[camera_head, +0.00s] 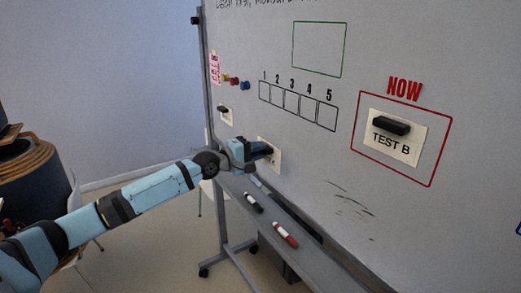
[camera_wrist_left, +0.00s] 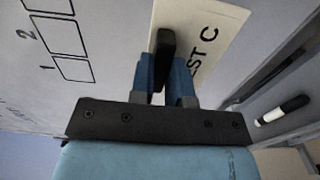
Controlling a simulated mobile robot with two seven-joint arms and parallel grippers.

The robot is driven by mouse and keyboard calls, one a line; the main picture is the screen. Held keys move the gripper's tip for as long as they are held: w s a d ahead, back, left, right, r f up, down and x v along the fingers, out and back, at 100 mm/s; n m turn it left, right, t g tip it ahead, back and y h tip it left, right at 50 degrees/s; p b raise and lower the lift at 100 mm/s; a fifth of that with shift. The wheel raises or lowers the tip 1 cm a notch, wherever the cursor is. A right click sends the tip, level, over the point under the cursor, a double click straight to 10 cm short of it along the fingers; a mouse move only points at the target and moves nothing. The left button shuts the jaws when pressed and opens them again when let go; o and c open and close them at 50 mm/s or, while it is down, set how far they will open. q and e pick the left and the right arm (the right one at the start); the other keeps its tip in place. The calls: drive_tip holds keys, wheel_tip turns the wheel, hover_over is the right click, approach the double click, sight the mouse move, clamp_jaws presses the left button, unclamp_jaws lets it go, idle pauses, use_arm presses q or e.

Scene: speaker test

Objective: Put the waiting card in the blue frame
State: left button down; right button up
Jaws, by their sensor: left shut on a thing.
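My left gripper (camera_head: 264,149) is at the whiteboard, left of its middle. In the left wrist view it is shut on the black handle (camera_wrist_left: 164,45) of a cream card (camera_wrist_left: 212,28) whose print reads partly "ST C". The card lies flat at the board and shows behind the fingers in the head view (camera_head: 275,162). A cream card marked TEST B (camera_head: 391,148), with a black handle, is inside the red frame (camera_head: 433,152) under "NOW". My right gripper is not in view.
Another small card with a black handle (camera_head: 225,116) is at the board's left. An empty green frame (camera_head: 344,52) is above a row of numbered boxes (camera_head: 298,105). The tray (camera_head: 310,262) below holds a black marker (camera_head: 253,203) and a red marker (camera_head: 285,235).

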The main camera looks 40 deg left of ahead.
use_arm(q)
drive_tip(key=shift+v, duration=0.9)
drive_tip(key=shift+d, duration=0.1)
